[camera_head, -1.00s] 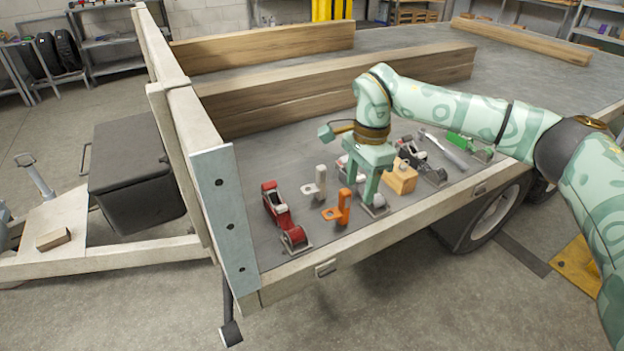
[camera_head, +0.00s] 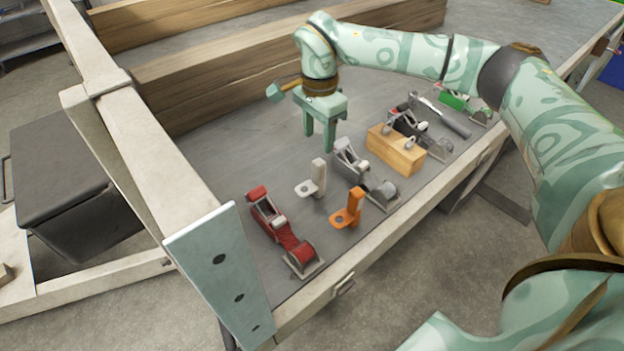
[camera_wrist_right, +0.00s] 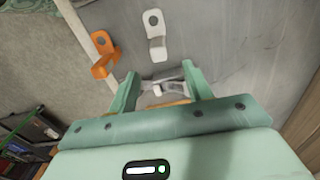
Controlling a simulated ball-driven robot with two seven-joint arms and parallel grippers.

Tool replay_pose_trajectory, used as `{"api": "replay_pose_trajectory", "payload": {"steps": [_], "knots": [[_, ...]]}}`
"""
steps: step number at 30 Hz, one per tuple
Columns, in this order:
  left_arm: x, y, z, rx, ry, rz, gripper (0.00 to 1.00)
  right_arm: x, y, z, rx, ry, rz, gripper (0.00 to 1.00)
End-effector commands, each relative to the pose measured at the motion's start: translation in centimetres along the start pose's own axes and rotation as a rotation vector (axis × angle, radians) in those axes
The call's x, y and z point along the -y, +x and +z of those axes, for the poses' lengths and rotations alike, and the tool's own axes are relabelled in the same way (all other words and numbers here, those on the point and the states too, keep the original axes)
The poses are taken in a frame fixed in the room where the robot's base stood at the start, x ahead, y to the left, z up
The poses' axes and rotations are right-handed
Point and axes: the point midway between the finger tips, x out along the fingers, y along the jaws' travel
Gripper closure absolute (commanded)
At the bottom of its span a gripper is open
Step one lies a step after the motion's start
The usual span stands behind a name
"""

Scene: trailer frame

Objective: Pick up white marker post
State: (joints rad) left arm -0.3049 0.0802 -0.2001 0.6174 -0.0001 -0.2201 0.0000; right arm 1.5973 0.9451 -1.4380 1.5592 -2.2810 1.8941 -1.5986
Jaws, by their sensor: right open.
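The white marker post (camera_head: 318,177) stands upright on its flat foot with a hole, on the grey trailer bed (camera_head: 225,150). It also shows in the right wrist view (camera_wrist_right: 157,45), beyond the fingertips. My right gripper (camera_head: 320,146) is open and empty, pointing down above the bed, behind the white post in the head view. In the right wrist view its two fingers (camera_wrist_right: 160,80) are spread apart, and a grey ratchet strap part shows between them. My left gripper is not in view.
An orange post (camera_head: 354,208) stands just in front of the white one. A red ratchet strap (camera_head: 270,220) lies left, a grey one (camera_head: 350,160) right. A wooden block (camera_head: 396,150) and tools lie farther right. Timber beams (camera_head: 220,80) lie behind.

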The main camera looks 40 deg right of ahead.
Motion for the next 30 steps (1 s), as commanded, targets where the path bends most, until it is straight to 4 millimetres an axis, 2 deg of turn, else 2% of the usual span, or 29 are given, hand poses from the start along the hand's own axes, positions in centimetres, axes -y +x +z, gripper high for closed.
{"api": "replay_pose_trajectory", "payload": {"steps": [1,6,14,18,23,30], "knots": [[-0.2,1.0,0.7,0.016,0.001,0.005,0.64,0.0,2.3,0.0,0.000,-0.001,0.009,0.50],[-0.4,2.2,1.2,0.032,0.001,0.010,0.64,0.0,5.6,0.0,0.000,-0.001,0.006,0.50],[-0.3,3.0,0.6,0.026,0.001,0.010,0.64,0.0,7.3,0.1,0.000,-0.001,0.001,0.50],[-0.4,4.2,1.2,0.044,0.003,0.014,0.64,-0.2,9.7,0.2,0.000,-0.001,0.006,0.50],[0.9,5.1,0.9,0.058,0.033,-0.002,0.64,-0.3,12.0,0.3,0.000,0.000,0.005,0.50],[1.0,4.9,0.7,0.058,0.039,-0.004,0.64,-0.3,11.8,0.3,-0.001,0.000,-0.002,0.50]]}}
